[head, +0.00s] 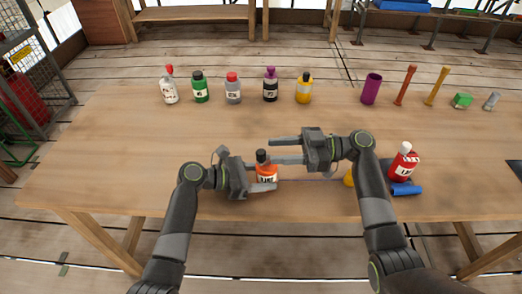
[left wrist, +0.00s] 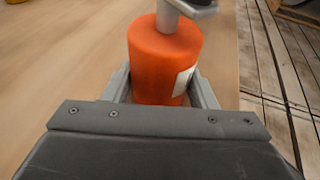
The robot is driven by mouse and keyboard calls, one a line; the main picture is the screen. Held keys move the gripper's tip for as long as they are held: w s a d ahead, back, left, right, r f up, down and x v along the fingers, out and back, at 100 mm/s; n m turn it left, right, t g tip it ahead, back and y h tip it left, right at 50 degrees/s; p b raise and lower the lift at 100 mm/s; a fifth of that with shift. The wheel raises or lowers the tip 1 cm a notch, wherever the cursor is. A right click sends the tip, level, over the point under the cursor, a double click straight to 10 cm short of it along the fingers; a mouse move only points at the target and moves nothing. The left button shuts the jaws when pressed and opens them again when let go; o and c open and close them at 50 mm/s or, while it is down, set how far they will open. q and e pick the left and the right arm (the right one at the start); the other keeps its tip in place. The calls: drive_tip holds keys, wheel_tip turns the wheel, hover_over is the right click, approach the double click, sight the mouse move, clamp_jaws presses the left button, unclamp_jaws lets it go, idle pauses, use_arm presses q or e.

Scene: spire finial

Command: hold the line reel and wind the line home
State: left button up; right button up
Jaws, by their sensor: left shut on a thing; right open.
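The orange line reel (head: 267,172), a bottle-like cylinder with a white label and a black top, stands near the table's front middle. My left gripper (head: 264,178) is shut on its body from the left. In the left wrist view the orange body (left wrist: 165,55) sits between both fingers, and a grey part covers its top. A thin blue line (head: 315,181) runs right from the reel, low along the table, until my right arm hides it. My right gripper (head: 272,150) is open, its fingers pointing left, at the reel's black top; I cannot tell whether they touch it.
A red labelled bottle (head: 404,163) and a blue cylinder (head: 406,190) are at the right, by a dark pad. A yellow thing (head: 349,178) is partly hidden by my right arm. Several bottles, a purple cup (head: 371,88) and small items line the back. The left tabletop is clear.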

sight(259, 151)
drive_tip(key=a, duration=0.5)
drive_tip(key=shift+s, duration=0.25)
clamp_jaws()
drive_tip(key=shift+m+t, duration=0.4)
drive_tip(key=shift+t, duration=0.2)
drive_tip(key=m+t, duration=0.2)
drive_tip(key=t, duration=0.1)
drive_tip(key=shift+w+a, duration=0.1)
drive_tip(key=shift+a, duration=0.1)
drive_tip(key=shift+w+a+m+t+h, duration=0.1)
drive_tip(key=shift+m+t+h, duration=0.15)
drive_tip(key=shift+m+t, duration=0.45)
drive_tip(key=shift+w+m+t+h, duration=0.15)
drive_tip(key=shift+m+t+h, duration=0.25)
drive_tip(key=shift+t, duration=0.65)
drive_tip(key=shift+w+a+m+t+h, duration=0.1)
drive_tip(key=shift+m+t+h, duration=0.05)
drive_tip(key=shift+m+t, duration=0.6)
